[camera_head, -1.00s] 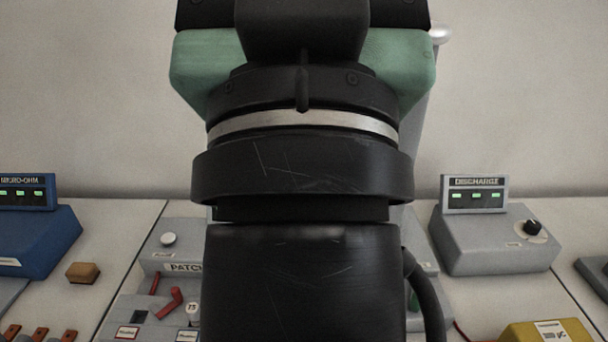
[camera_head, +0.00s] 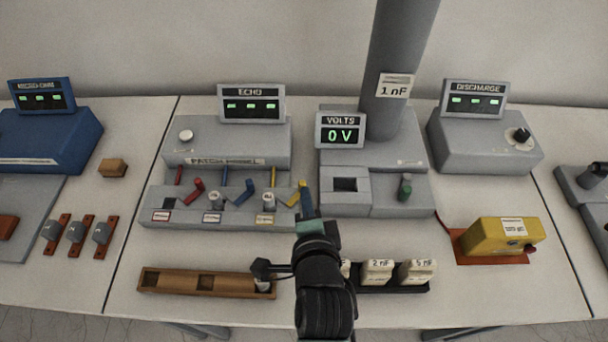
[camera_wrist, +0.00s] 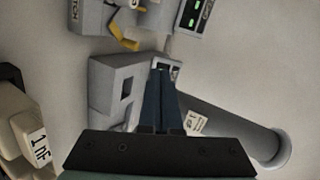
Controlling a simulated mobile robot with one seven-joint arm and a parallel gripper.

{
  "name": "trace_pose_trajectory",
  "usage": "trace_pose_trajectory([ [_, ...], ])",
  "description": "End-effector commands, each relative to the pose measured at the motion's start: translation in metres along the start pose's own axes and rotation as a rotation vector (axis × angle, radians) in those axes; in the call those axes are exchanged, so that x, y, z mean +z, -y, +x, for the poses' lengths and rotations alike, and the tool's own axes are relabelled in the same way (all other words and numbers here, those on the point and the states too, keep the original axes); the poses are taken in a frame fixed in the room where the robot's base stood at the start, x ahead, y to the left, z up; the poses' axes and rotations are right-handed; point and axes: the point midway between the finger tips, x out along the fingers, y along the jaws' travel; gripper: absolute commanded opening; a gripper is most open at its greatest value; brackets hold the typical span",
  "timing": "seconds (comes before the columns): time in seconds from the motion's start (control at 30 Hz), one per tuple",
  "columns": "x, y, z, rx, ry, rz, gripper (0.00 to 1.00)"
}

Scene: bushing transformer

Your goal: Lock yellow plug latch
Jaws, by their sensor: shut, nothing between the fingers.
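The patch panel (camera_head: 225,160) is a grey box with red, blue and yellow bent latches along its front. The yellow latch (camera_head: 293,199) is at its right end, angled up to the right, beside a round plug (camera_head: 268,200) standing in the yellow-labelled slot. My gripper (camera_head: 306,188) has dark blue fingers, held together and empty, just right of the yellow latch. In the wrist view the fingertips (camera_wrist: 161,72) show a gap to the yellow latch (camera_wrist: 122,38). I cannot tell their height above the panel in the head view.
The volts unit (camera_head: 345,158) with its grey column (camera_head: 400,40) stands close right of the fingers. A wooden tray (camera_head: 178,282) and a dark rack of labelled blocks (camera_head: 395,288) lie in front. A yellow box (camera_head: 500,240) sits at right.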

Motion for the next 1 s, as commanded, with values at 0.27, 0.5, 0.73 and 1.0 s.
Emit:
trace_pose_trajectory([
  [0.27,0.005,-0.047,-0.008,0.103,0.015,0.131,0.0],
  [0.5,0.005,-0.046,-0.007,0.1,0.015,0.128,0.0],
  [0.73,0.005,-0.046,0.01,0.099,0.015,0.126,0.0],
  [1.0,0.006,-0.05,0.053,0.098,0.016,0.126,0.0],
])
